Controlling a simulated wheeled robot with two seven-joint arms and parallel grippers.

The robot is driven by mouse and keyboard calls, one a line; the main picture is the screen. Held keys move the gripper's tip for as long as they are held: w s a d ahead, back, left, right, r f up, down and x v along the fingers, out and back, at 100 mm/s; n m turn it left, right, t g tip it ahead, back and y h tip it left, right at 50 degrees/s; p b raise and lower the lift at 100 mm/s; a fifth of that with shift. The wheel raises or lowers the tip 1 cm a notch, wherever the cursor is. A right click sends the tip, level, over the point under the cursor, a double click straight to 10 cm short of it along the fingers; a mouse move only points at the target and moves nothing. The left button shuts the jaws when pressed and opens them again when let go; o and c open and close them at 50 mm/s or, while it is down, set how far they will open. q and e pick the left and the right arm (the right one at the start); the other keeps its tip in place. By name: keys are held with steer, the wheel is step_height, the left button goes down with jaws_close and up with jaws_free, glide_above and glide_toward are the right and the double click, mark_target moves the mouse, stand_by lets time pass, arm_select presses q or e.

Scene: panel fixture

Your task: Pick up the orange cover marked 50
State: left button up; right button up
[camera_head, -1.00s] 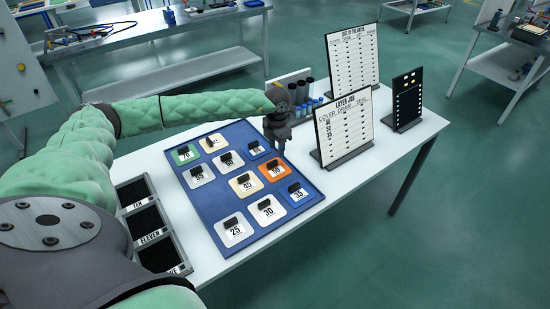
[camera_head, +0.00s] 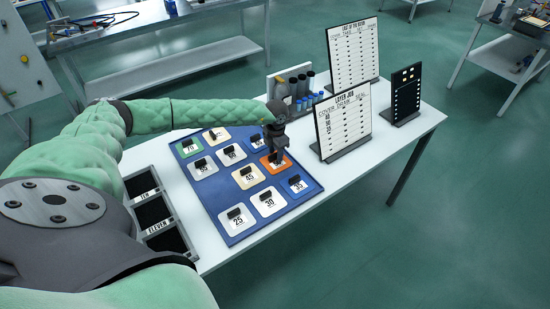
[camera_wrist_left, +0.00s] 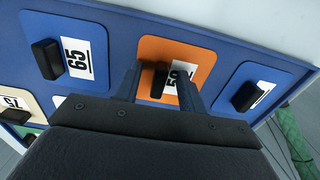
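The orange cover (camera_head: 266,166) lies on the blue panel (camera_head: 236,234), in the right column between two blue covers. Its black handle block and white label show in the left wrist view (camera_wrist_left: 202,62); a finger partly hides the number. My left gripper (camera_head: 277,158) is right over this cover, pointing down. In the left wrist view its two fingers (camera_wrist_left: 158,72) stand apart on either side of the black handle, with a gap visible on the label side. I cannot tell how far down they reach. My right gripper is out of view.
Several other covers with black handles surround it, including a blue one marked 65 (camera_wrist_left: 70,50) and a blue one marked 35 (camera_head: 297,184). A layer job board (camera_head: 343,122) and a tube rack (camera_head: 291,88) stand behind and right. Black bins (camera_head: 153,213) lie left.

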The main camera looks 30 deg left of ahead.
arm_select(q)
steer(key=shift+f, duration=0.2)
steer(key=shift+s, duration=0.1)
jaws_close()
